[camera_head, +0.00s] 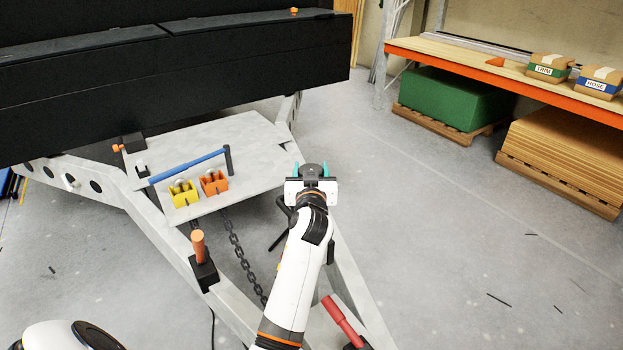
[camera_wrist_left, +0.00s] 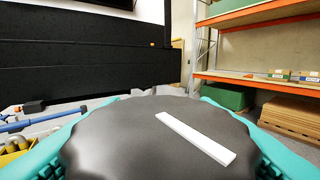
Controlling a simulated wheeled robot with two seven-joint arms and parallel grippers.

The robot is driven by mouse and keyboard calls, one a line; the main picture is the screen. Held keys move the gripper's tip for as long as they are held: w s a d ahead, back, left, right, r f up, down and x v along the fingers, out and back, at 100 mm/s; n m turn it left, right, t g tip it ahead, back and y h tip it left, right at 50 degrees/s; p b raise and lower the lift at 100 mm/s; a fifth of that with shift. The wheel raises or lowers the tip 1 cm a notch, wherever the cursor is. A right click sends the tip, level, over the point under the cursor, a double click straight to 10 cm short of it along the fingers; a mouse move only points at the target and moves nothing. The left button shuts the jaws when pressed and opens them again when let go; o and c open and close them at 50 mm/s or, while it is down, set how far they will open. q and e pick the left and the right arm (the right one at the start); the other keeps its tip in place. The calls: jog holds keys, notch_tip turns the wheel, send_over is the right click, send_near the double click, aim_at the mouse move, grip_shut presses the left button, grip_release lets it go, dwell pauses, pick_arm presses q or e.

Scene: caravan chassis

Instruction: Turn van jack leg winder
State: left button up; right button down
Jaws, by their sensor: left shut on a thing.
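My left gripper (camera_head: 313,171) stands over the right beam of the pale chassis frame (camera_head: 352,268) in the head view. Its teal fingers are shut on a dark round knob, which I take to be the top of the jack leg winder (camera_head: 313,168). In the left wrist view the winder's broad dark grey top (camera_wrist_left: 140,140) fills the lower middle, with a white bar mark (camera_wrist_left: 195,138) slanting down to the right. A teal finger lies along each side of it. The leg below is mostly hidden by my arm. My right gripper is not in view.
A blue bar (camera_head: 188,165) and yellow (camera_head: 183,193) and orange (camera_head: 214,182) blocks are on the chassis plate. An orange-handled lever (camera_head: 199,245), a chain (camera_head: 238,252) and a red handle (camera_head: 342,322) are nearby. The floor right of the frame is mostly clear.

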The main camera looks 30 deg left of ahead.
pick_arm(q)
jog(key=shift+r, duration=0.15)
jog(key=o, duration=1)
jog(key=shift+c, duration=0.2)
